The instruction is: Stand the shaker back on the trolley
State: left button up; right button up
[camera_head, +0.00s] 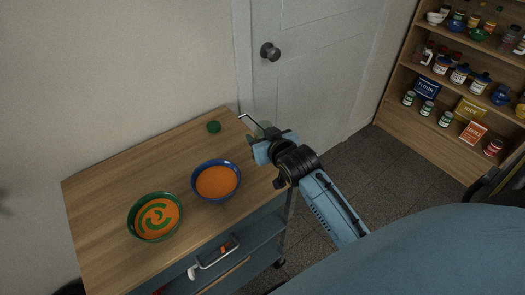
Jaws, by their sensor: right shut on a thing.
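The wooden-topped trolley (100,190) stands against the wall at left. My right gripper (266,141) is over the trolley's right end, near its back corner. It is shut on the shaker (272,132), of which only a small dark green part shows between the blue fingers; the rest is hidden. I cannot tell whether the shaker touches the trolley top. A small dark green round thing (213,127) is on the trolley top near the back edge, to the left of the gripper. My left gripper is not in view.
A closed door (310,70) is behind. Stocked shelves (395,88) stand at right.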

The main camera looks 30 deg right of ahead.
notch_tip(320, 180, down, 4)
jog(key=shift+f+b, duration=0.15)
jog(key=shift+b, duration=0.25)
jog(key=o, duration=1.1)
jog(key=shift+f, duration=0.1)
jog(key=shift+o, duration=0.2)
jog(key=p+v, duration=0.1)
jog(key=v, duration=1.1)
